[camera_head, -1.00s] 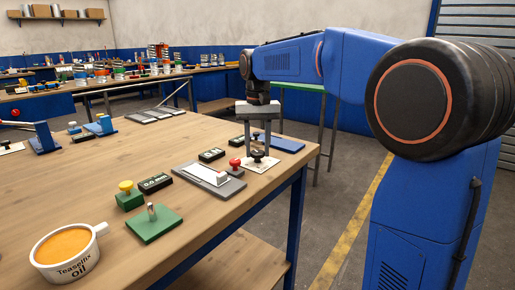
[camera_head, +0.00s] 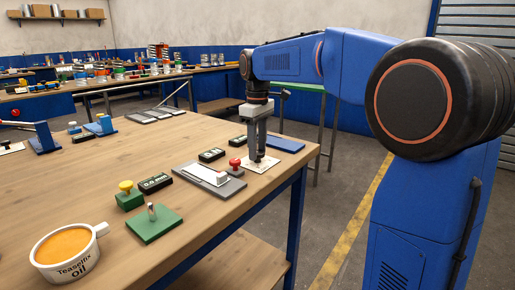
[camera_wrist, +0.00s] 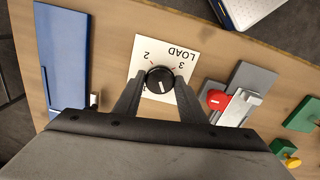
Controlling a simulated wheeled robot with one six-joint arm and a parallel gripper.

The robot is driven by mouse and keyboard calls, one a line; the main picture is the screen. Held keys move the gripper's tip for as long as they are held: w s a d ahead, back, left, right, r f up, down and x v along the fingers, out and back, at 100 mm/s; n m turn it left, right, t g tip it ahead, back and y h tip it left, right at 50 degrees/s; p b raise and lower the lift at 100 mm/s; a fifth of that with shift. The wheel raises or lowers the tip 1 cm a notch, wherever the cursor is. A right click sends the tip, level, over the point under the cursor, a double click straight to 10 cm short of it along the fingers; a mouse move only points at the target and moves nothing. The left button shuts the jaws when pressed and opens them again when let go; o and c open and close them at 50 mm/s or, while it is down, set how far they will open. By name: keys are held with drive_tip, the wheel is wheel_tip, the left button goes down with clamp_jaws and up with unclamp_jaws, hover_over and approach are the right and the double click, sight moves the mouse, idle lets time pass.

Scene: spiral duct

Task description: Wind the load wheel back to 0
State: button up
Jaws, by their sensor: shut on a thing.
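The load wheel (camera_wrist: 160,78) is a small black knob on a white card (camera_wrist: 138,72) marked LOAD. A pale line shows on the knob's side nearest my gripper body, and a small red mark lies on the card by the 2. My gripper (camera_head: 258,159) points straight down over the card. Its fingers are shut on the load wheel, one on each side, in the wrist view. In the head view the fingers mostly hide the wheel.
A grey plate with a red knob (camera_wrist: 216,99) and pale lever stands close beside the card. A blue plate (camera_wrist: 66,55) lies on the other side. Green blocks, black displays and an oil cup (camera_head: 67,252) are nearer on the wooden bench. The bench edge is close by.

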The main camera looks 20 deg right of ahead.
sight(258, 152)
drive_tip(key=n, duration=0.3)
drive_tip(key=shift+n, duration=2.2)
drive_tip(key=o, duration=1.1)
drive_tip(key=shift+c, duration=0.2)
drive_tip(key=shift+r, duration=0.1)
wheel_tip(258, 152, up, 17)
drive_tip(key=shift+r, duration=0.1)
